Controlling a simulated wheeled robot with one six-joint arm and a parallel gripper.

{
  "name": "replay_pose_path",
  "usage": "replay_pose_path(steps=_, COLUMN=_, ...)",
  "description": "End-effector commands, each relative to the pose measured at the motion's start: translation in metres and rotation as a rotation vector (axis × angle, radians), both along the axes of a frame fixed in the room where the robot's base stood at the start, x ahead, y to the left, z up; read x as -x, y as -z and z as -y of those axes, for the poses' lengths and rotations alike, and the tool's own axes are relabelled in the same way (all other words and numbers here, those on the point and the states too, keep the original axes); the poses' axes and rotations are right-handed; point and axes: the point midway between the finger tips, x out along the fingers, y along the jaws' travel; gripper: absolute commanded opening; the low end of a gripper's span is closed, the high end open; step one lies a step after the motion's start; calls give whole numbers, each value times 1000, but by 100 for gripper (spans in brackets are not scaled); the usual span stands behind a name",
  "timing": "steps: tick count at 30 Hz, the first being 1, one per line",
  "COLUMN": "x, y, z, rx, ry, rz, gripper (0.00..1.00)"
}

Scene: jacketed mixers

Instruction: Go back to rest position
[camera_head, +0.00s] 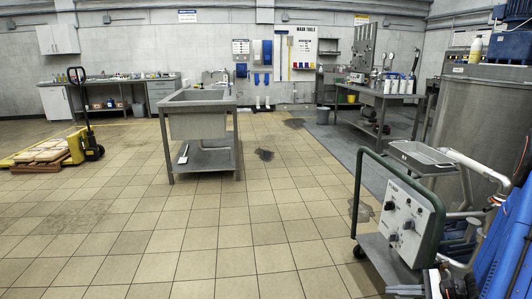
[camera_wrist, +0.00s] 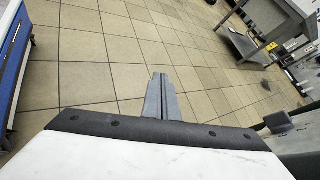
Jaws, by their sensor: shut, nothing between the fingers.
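My gripper (camera_wrist: 160,79) is in the middle of the wrist view. Its two grey fingers lie together, shut, with nothing between them. They point out over the tan tiled floor (camera_wrist: 95,70), and no object touches them in this view. I cannot make out the gripper clearly in the head view.
A wheeled cart with a control panel (camera_head: 402,215) stands close at the right, beside a large steel vessel (camera_head: 465,110). A steel sink table (camera_head: 198,122) stands mid-floor. A yellow pallet jack (camera_head: 75,156) is at left. Tiled floor (camera_head: 150,230) is clear in front.

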Motion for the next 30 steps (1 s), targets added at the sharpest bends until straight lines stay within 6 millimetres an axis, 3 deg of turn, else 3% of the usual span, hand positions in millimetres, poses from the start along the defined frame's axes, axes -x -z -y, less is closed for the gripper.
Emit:
replay_pose_path(steps=3, x=3, y=-27, z=-26, rx=70, ry=-107, rz=23, gripper=0)
replay_pose_path(steps=15, x=33, y=-98, z=-98, rx=310, ry=-438, rz=95, gripper=0)
replay_pose_path(steps=30, x=93, y=-165, z=-162, rx=644, ry=-803, rz=216, gripper=0)
